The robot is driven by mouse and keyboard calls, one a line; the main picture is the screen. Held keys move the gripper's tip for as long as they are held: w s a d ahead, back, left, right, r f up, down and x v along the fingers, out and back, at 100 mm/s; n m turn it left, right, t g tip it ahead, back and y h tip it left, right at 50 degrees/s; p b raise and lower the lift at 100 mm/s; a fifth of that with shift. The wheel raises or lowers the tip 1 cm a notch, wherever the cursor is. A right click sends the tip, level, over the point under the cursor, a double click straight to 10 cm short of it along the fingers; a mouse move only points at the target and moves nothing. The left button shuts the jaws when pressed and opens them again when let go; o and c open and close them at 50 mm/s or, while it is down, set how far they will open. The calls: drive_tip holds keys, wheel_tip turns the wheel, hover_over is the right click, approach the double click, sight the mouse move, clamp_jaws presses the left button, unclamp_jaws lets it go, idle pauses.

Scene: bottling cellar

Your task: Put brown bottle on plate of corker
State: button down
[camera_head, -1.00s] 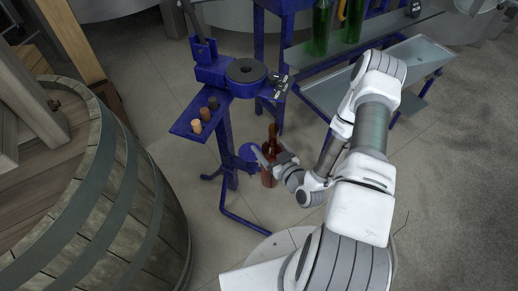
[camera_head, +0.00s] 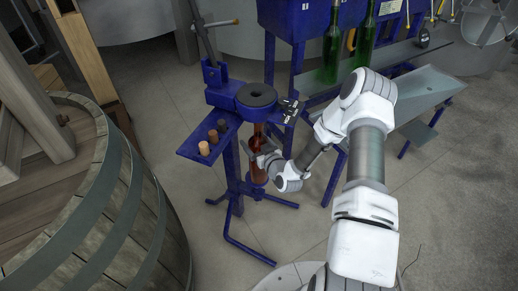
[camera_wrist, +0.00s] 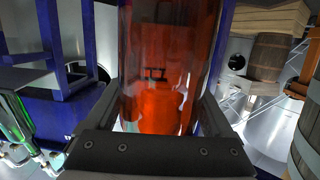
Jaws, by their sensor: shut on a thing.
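The brown bottle (camera_head: 258,160) is upright under the head of the blue corker (camera_head: 256,96). Its top is hidden by the corker head. My gripper (camera_head: 262,162) is shut on the bottle's body from the right side. In the wrist view the bottle (camera_wrist: 168,60) fills the middle, between the two dark fingers. The corker's plate is mostly hidden at the bottle's foot, so I cannot tell whether the bottle touches it.
A small blue tray with several corks (camera_head: 204,148) juts left from the corker. A wooden barrel (camera_head: 110,220) stands at the left front. A blue bench with green bottles (camera_head: 333,48) is behind at the right.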

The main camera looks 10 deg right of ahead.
drive_tip(key=shift+w+a+f+b, duration=0.2)
drive_tip(key=shift+w+f+b, duration=0.3)
drive_tip(key=shift+w, duration=0.4)
drive_tip(key=shift+f, duration=0.1)
drive_tip(key=shift+f, duration=0.1)
unclamp_jaws()
drive_tip(key=shift+s+f, duration=0.15)
